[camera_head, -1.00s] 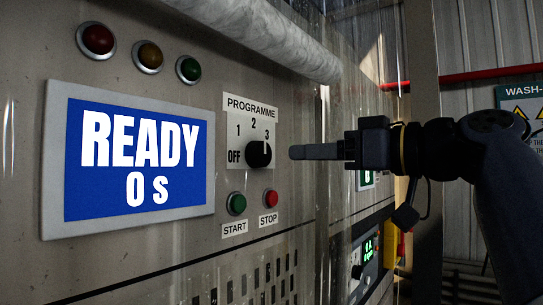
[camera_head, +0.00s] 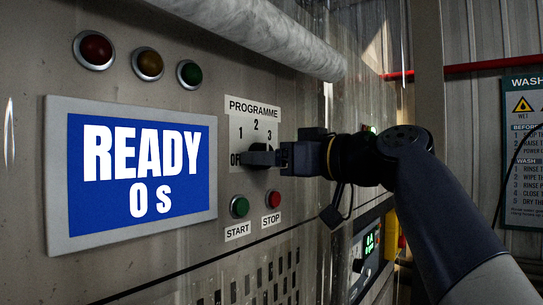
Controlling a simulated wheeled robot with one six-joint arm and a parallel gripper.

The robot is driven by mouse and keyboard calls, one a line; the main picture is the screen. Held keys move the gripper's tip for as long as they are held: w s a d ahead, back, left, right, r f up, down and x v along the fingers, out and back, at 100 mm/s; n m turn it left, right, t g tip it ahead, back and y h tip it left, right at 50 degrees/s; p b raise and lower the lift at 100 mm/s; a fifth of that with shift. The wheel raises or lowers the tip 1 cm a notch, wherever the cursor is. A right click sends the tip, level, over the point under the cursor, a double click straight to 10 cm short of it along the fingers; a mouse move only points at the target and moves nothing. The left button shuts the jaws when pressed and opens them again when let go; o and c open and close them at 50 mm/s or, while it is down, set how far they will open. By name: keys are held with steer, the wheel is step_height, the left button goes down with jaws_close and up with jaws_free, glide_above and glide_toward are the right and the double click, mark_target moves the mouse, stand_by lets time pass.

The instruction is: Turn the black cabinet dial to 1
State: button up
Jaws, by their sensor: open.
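The black dial (camera_head: 258,147) sits on the white PROGRAMME plate (camera_head: 253,106) on the cabinet front, and is now mostly hidden by my gripper. The plate shows 1, 2, 3 and a partly covered OFF. My gripper (camera_head: 258,158) has come in from the right, with its fingers over the dial. The fingers look open, seen side-on; I cannot tell whether they touch the dial. Where the dial's pointer stands is hidden now.
A blue screen (camera_head: 140,170) reads READY 0 s. A green START button (camera_head: 239,207) and a red STOP button (camera_head: 273,199) sit just below the dial. Three lamps (camera_head: 148,64) are at upper left. A thick pale pipe (camera_head: 260,35) runs above the plate.

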steer(key=c, duration=1)
steer(key=shift+b, duration=0.3)
steer(key=n+b, duration=0.5)
steer(key=n, duration=0.3)
steer(key=shift+n+b, duration=0.3)
steer(key=shift+n, duration=0.1)
